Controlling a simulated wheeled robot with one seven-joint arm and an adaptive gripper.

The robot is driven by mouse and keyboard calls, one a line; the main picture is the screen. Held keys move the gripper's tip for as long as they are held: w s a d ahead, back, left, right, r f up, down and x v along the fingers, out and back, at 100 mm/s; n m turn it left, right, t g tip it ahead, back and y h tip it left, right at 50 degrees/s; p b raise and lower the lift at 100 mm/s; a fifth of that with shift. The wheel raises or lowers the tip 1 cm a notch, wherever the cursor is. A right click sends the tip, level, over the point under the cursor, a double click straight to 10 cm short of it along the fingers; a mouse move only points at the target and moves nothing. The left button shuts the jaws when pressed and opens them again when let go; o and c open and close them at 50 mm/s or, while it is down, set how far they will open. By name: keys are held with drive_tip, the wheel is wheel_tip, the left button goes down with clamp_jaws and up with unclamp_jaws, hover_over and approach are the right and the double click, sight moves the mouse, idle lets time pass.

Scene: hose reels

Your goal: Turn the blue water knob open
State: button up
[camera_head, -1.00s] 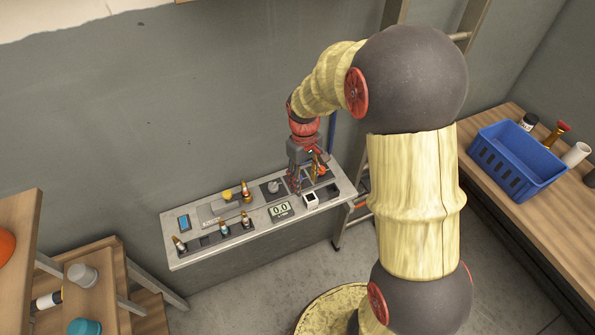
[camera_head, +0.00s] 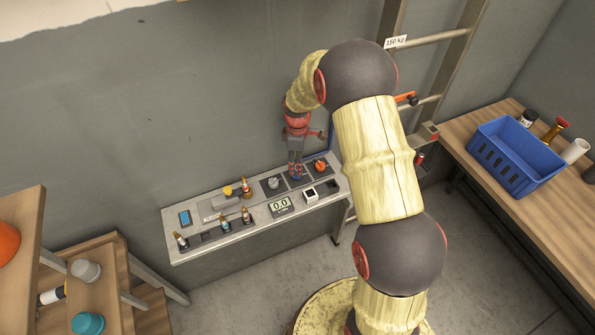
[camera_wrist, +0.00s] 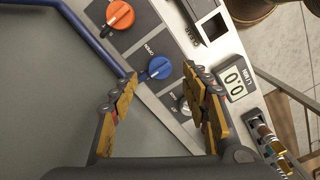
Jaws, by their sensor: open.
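The blue knob (camera_wrist: 160,67) sits on a dark square plate of the grey panel (camera_wrist: 172,24), between an orange knob (camera_wrist: 120,14) and a grey knob (camera_wrist: 184,105). My gripper (camera_wrist: 161,80) is open and empty in the wrist view, its fingertips on either side of the blue knob, apart from it as far as I can see. In the head view my gripper (camera_head: 296,174) is pointing down over the panel and mostly hides the blue knob. The orange knob also shows there (camera_head: 320,165), just right of the gripper.
A flow display (camera_head: 280,207) reads 0.0. Several hose fittings stand on the panel's left part. A blue pipe (camera_wrist: 95,35) runs close beside my gripper. A ladder (camera_head: 420,105) stands behind my arm. A blue crate (camera_head: 516,158) is on the right bench.

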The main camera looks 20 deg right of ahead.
drive_tip(key=shift+f, duration=2.4)
drive_tip(key=c, duration=0.3)
drive_tip(key=c, duration=0.8)
drive_tip(key=shift+c, duration=0.2)
